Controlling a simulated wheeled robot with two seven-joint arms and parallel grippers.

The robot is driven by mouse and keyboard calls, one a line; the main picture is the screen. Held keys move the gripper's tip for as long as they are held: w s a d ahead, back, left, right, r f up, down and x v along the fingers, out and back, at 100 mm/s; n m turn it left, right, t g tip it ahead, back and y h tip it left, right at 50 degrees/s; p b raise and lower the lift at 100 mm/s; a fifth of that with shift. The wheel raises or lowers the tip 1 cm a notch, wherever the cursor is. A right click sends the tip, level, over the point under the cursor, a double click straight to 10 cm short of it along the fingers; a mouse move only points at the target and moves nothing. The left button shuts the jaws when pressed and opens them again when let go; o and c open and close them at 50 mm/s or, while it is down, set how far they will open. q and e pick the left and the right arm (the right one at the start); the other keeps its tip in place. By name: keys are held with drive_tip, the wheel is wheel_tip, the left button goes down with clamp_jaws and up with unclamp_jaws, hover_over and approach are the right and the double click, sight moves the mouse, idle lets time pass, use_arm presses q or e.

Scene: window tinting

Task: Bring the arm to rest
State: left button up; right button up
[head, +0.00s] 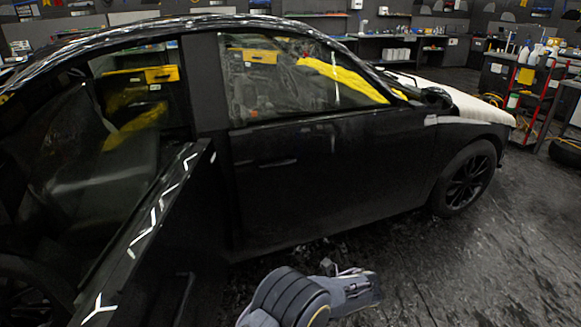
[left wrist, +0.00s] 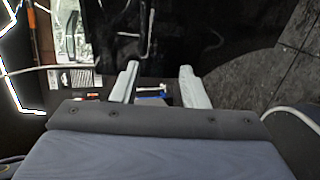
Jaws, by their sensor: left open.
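In the left wrist view my left gripper (left wrist: 158,72) is open, with its two pale fingers apart and nothing held between them. A small blue and white item shows beyond the gap, apart from the fingers as far as I can tell. In the head view a grey link of my arm (head: 290,298) shows at the bottom centre, low in front of the black car (head: 330,180). I cannot make out gripper fingers there. My right gripper is not clearly in any view.
The car's rear door (head: 150,235) stands open at the left. Yellow pieces show through its windows. A red cart with bottles (head: 535,85) stands at the right. Dark floor (head: 470,270) at lower right is clear. Tools and packets (left wrist: 75,75) lie left of the fingers in the wrist view.

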use_arm(q)
drive_tip(key=s+a+r+n+g+h, duration=0.1)
drive_tip(key=s+a+r+n+h, duration=0.3)
drive_tip(key=a+r+n+h, duration=0.35)
drive_tip(key=s+a+r+n+g+h, duration=0.2)
drive_tip(key=s+a+r+n+h, duration=0.25)
drive_tip(key=a+n, duration=0.5)
drive_tip(key=s+a+r+n+t+h, duration=0.1)
drive_tip(key=s+n+t+h, duration=0.6)
drive_tip(key=s+n, duration=0.8)
drive_tip(key=n+t, duration=0.1)
drive_tip(key=n, duration=0.4)
drive_tip(key=shift+s+a+r+t, duration=0.25)
drive_tip(key=shift+a+r+t, duration=0.05)
drive_tip(key=shift+a+t, duration=0.1)
